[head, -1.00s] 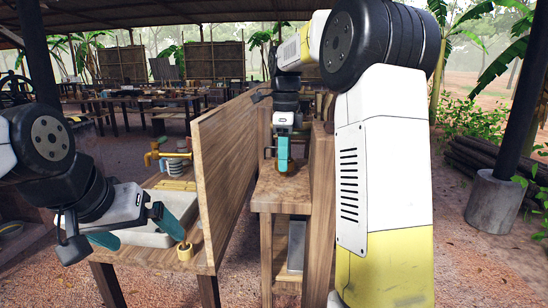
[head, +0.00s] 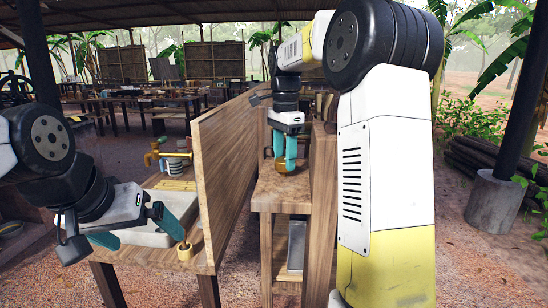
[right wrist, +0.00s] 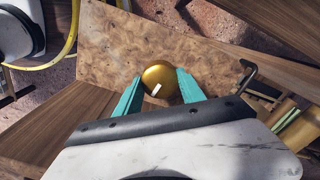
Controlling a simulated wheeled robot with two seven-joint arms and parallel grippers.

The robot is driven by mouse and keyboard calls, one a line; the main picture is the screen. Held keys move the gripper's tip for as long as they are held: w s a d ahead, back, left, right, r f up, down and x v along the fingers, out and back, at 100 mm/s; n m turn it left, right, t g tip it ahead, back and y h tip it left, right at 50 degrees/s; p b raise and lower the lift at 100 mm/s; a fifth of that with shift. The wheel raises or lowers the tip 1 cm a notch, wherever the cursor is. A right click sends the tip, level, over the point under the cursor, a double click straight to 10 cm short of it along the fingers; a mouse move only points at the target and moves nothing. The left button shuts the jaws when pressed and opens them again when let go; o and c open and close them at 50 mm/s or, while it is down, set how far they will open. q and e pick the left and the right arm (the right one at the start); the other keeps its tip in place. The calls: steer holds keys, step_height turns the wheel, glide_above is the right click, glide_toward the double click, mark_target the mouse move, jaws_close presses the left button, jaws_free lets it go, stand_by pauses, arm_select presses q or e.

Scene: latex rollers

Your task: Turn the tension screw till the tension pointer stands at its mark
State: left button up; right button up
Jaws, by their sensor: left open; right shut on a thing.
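The tension screw shows as a round brass knob with a white mark (right wrist: 160,80) in the right wrist view. In the head view the brass knob (head: 286,167) sits low on a narrow wooden stand. My right gripper (head: 285,163) points down and is shut on this knob, one teal finger on each side. The right wrist view shows the same gripper (right wrist: 161,88) around it. My left gripper (head: 139,232) is open and empty, above the bench at the left. I cannot make out the tension pointer or its mark.
A tall wooden board (head: 226,170) stands left of my right gripper, and another wooden panel (head: 322,180) stands close on its right. A dark bent rod (right wrist: 246,76) sticks up near the knob.

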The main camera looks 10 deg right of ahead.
steer(key=n, duration=0.5)
steer(key=shift+n, duration=0.3)
steer(key=n, duration=0.9)
steer(key=shift+n, duration=0.4)
steer(key=n, duration=0.4)
steer(key=shift+r+n, duration=0.1)
steer(key=shift+n, duration=0.2)
steer(key=o, duration=1.4)
steer(key=shift+c, duration=0.2)
